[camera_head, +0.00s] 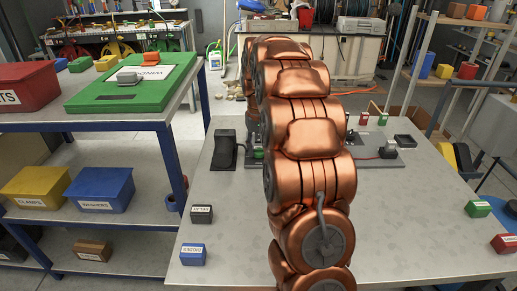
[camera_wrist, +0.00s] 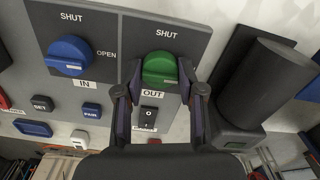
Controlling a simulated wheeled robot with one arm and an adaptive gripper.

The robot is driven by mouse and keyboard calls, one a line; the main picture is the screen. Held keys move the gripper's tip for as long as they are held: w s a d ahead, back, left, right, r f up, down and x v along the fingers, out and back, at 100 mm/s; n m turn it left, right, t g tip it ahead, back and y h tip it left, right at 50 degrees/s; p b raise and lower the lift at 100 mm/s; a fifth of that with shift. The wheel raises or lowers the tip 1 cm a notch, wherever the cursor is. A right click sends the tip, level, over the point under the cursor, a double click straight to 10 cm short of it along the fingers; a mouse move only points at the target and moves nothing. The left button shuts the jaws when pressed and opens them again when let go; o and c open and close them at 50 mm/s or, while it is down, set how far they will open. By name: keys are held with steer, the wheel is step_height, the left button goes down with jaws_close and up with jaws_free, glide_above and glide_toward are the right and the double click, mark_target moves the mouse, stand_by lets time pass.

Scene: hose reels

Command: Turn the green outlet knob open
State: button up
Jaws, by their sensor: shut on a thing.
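The round green knob (camera_wrist: 160,68) sits on a grey panel (camera_wrist: 112,82) above the label OUT, with the word SHUT printed above it. My gripper (camera_wrist: 159,74) has one finger on each side of the green knob and is shut on it. A pale mark shows on the knob's lower part; I cannot tell its exact setting. A blue knob (camera_wrist: 70,55) marked IN is to the left, with SHUT above it and OPEN at its right. In the head view my copper arm hides the gripper and most of the panel.
A black cylinder (camera_wrist: 262,80) stands close to the right of the panel in the wrist view. A black rocker switch (camera_wrist: 149,116) is just below the green knob. In the head view, small labelled boxes, such as a blue one (camera_head: 193,255), lie near the edges of the grey table (camera_head: 400,225).

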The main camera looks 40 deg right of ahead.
mark_target(258, 149)
steer(key=shift+m, duration=0.4)
steer(key=o, duration=1.1)
steer(key=shift+o, duration=0.2)
steer(key=shift+r, duration=0.1)
step_height(258, 149, up, 12)
steer(key=shift+a, duration=0.1)
